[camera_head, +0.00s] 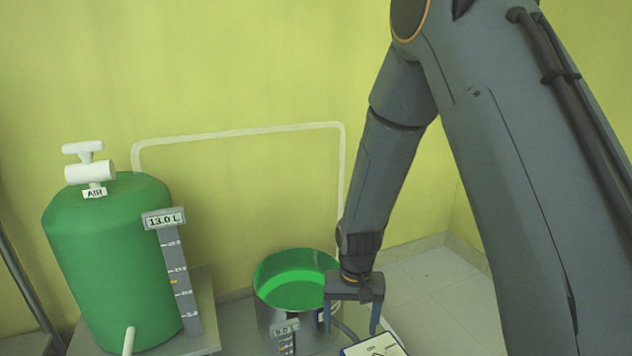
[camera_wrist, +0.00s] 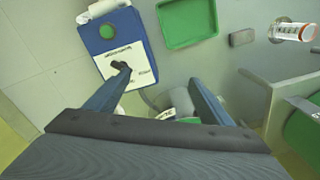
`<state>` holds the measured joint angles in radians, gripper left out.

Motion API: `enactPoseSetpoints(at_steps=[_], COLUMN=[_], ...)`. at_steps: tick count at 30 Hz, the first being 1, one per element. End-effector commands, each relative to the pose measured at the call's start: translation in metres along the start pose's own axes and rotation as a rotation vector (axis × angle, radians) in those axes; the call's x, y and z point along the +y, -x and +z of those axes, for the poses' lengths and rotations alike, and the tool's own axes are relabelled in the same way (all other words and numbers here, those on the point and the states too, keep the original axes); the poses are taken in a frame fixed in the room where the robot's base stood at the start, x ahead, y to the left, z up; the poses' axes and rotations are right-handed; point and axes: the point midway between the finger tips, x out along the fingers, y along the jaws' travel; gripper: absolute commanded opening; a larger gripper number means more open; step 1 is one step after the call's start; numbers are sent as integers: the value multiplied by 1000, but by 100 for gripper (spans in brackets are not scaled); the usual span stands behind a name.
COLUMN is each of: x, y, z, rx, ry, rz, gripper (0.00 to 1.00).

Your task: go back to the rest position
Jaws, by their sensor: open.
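My gripper (camera_head: 350,322) hangs down from my arm at the lower middle of the head view, in front of the right side of a round grey vessel with a green inside (camera_head: 285,270). Its two fingers are apart, with nothing seen between them. In the wrist view, the open fingers of my gripper (camera_wrist: 160,80) reach toward a blue box (camera_wrist: 110,42) with a white panel and a black knob (camera_wrist: 121,66). The left fingertip is close to the knob in the picture; I cannot tell whether they touch.
A green tank (camera_head: 110,260) marked AIR, with a white valve (camera_head: 90,171) and a 13.0 L gauge (camera_head: 164,219), stands at left. A pale pipe (camera_head: 240,132) runs along the wall. The wrist view shows a green tray (camera_wrist: 187,22) and an orange-white bottle (camera_wrist: 290,32).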

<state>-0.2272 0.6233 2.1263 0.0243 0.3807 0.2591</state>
Motion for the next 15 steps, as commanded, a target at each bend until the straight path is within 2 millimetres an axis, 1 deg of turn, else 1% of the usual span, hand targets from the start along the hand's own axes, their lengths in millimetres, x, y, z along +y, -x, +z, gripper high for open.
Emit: enactPoseSetpoints(at_steps=[1,6,10,15], x=[-15,-50,-71,-87], y=[17,60,90,121], z=[12,58,97,150], rx=[4,7,7,7], ry=[46,189,297,436], rz=[-3,-12,-19,-27], gripper=[75,75,75,75])
